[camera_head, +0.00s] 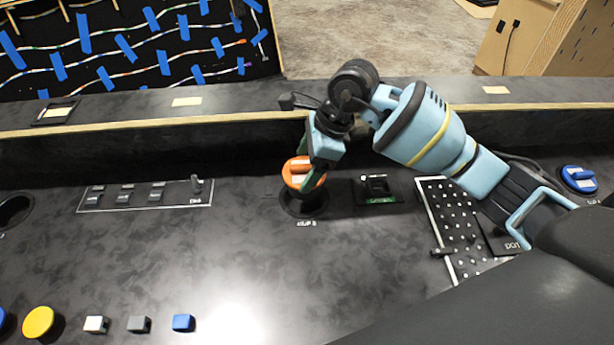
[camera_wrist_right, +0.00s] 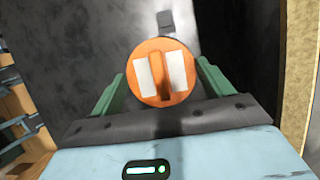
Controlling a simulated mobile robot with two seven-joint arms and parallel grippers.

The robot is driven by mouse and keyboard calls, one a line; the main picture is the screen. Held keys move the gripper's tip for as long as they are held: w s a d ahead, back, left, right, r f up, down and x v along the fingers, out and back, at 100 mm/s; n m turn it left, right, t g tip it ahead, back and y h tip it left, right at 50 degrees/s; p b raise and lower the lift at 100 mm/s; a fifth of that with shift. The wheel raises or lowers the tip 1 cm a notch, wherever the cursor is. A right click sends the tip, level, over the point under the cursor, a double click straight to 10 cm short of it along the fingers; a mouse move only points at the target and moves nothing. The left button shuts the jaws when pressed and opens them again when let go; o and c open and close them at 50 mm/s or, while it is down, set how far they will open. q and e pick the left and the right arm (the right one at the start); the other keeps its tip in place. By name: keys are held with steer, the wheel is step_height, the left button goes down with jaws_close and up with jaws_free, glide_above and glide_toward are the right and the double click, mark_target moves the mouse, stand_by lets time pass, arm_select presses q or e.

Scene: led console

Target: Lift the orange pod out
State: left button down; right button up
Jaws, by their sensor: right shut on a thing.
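The orange pod (camera_head: 296,173) is a round cap with a raised grip bar and two pale patches. It is above the dark round socket (camera_head: 304,203) in the console, and the socket's rim shows below it. I cannot tell whether the pod's lower end is clear of the socket. My right gripper (camera_head: 309,174) is shut on the pod from above. In the right wrist view the orange pod (camera_wrist_right: 160,72) sits between the two green fingers. My left gripper is not in view.
A small black module (camera_head: 376,188) is just right of the socket. A switch panel (camera_head: 145,195) is on the left, a perforated panel (camera_head: 455,225) on the right, and a blue pod (camera_head: 579,179) at far right. A raised ledge (camera_head: 240,125) runs behind. The middle front is bare.

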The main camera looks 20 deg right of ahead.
mark_target(307, 165)
steer(key=shift+r, duration=1.15)
steer(key=shift+r+p, duration=1.15)
steer(key=shift+r, duration=0.9)
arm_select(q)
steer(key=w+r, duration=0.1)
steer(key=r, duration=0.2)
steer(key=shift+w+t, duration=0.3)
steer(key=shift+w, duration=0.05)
arm_select(e)
steer(key=o, duration=0.4)
steer(key=shift+f, duration=0.1)
steer(key=c, duration=0.3)
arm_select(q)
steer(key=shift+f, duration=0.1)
arm_select(e)
steer(key=shift+c, duration=0.2)
